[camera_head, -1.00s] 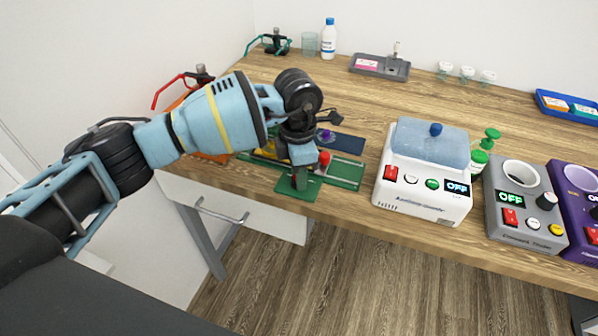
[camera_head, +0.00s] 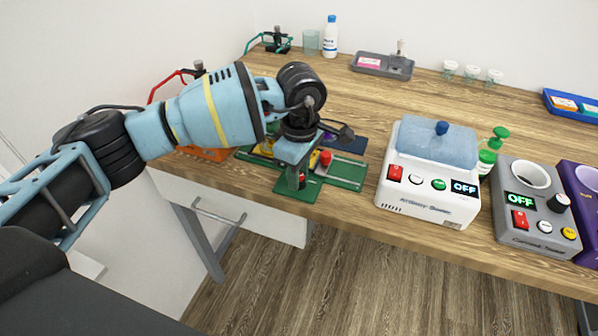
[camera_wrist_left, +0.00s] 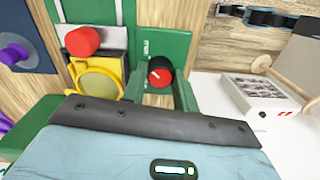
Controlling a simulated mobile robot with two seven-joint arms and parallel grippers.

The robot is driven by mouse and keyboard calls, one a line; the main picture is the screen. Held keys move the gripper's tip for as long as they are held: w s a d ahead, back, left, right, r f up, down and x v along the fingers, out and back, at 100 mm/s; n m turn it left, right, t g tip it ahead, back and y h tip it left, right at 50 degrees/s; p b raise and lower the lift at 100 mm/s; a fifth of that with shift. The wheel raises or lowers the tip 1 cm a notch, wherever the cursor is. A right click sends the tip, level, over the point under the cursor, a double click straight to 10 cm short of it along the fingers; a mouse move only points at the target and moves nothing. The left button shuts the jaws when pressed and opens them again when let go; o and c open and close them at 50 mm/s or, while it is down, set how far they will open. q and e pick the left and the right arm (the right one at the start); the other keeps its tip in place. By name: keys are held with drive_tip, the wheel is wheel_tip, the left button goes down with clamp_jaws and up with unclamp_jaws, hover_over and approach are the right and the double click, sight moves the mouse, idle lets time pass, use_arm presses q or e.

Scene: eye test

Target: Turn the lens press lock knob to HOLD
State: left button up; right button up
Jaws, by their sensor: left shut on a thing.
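The lens press is a green plate (camera_head: 345,174) at the table's front edge, with a red cap (camera_head: 326,157). In the left wrist view the red cap (camera_wrist_left: 83,41) stands beside a yellow ring (camera_wrist_left: 98,82). The lock knob (camera_wrist_left: 160,72) is red and black with a white pointer mark, on the green plate's near part. The small markings near it are too small to read. My left gripper (camera_head: 297,183) points down over this part and is shut on the knob, with a finger at each side of it in the left wrist view. My right gripper is out of view.
Right of the press stands a white device (camera_head: 427,190) with a blue lid and an OFF display. A grey device (camera_head: 533,215) stands further right. A blue plate (camera_head: 350,144) lies behind the press. A grey tray (camera_head: 398,72) is at the back; the table's middle is clear.

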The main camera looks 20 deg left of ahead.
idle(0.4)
use_arm(q)
drive_tip(key=o, duration=1)
